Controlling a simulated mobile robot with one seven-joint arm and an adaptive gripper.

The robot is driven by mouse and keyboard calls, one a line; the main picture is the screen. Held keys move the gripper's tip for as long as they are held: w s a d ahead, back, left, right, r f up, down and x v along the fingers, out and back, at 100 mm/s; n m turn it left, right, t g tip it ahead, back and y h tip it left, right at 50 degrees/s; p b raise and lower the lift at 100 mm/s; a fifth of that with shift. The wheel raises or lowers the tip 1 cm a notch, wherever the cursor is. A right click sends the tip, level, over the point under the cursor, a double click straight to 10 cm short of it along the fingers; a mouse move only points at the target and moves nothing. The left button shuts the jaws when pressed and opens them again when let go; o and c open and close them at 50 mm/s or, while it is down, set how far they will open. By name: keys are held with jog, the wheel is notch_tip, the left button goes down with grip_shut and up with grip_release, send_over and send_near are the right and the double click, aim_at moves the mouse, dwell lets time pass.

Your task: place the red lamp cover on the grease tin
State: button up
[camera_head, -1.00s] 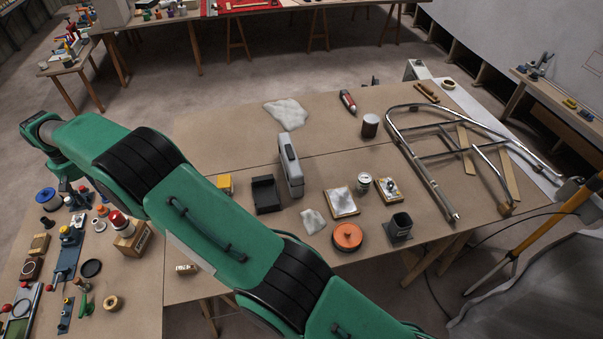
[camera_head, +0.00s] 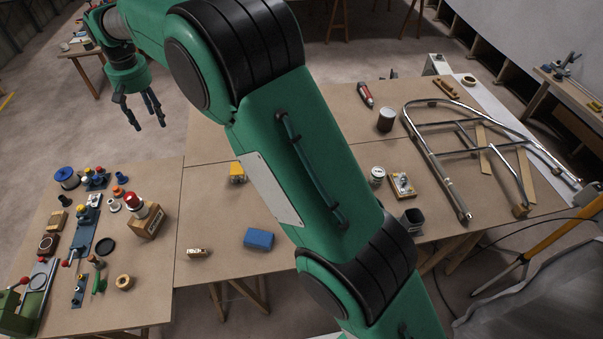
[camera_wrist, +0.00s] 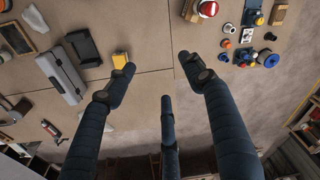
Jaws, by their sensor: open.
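A red dome, which looks like the red lamp cover (camera_head: 134,199), sits on a pale base on a small cardboard box at the right of the left table. It also shows at the top edge of the wrist view (camera_wrist: 208,9). A dark, pale-topped tin (camera_head: 385,120) stands at the back of the right table and a small light-coloured can (camera_head: 377,174) stands nearer; I cannot tell which is the grease tin. My gripper (camera_head: 143,112) is open and empty, above and beyond the left table's far edge. Its spread fingers (camera_wrist: 158,76) hold nothing in the wrist view.
A yellow block (camera_head: 237,172) and a blue box (camera_head: 258,238) lie on the middle table. A metal tube frame (camera_head: 445,180) covers the right side. My arm hides much of the middle.

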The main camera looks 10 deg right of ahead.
jog(key=s+d+r+m+t, duration=0.1)
jog(key=s+d+r, duration=0.2)
jog(key=d+r, duration=0.45)
jog(key=s+d+r+m, duration=0.15)
jog(key=d+r, duration=0.25)
jog(key=d, duration=0.7)
jog(key=s+d+r+t, duration=0.1)
jog(key=s+d+r, duration=0.2)
jog(key=s+d, duration=0.3)
jog(key=s+d+r, duration=0.3)
jog(key=s+d, duration=0.2)
jog(key=d, duration=0.4)
jog(key=s+d+f+m+t, duration=0.1)
jog(key=s+d+f, duration=0.1)
jog(key=s+d, duration=0.4)
jog(key=s+d+f+m, duration=0.2)
jog(key=s+d, duration=0.4)
jog(key=s, duration=0.6)
jog(key=s+d+f+m+t, duration=0.1)
jog(key=s+d+f, duration=0.2)
jog(key=s+d, duration=0.3)
jog(key=s, duration=0.4)
jog(key=shift+d+f+t+h, duration=0.15)
jog(key=shift+t+h, duration=0.15)
jog(key=shift+s+m, duration=0.1)
jog(key=shift+m, duration=0.15)
notch_tip(320, 180, down, 11)
jog(key=b, duration=1)
jog(key=shift+b, duration=0.4)
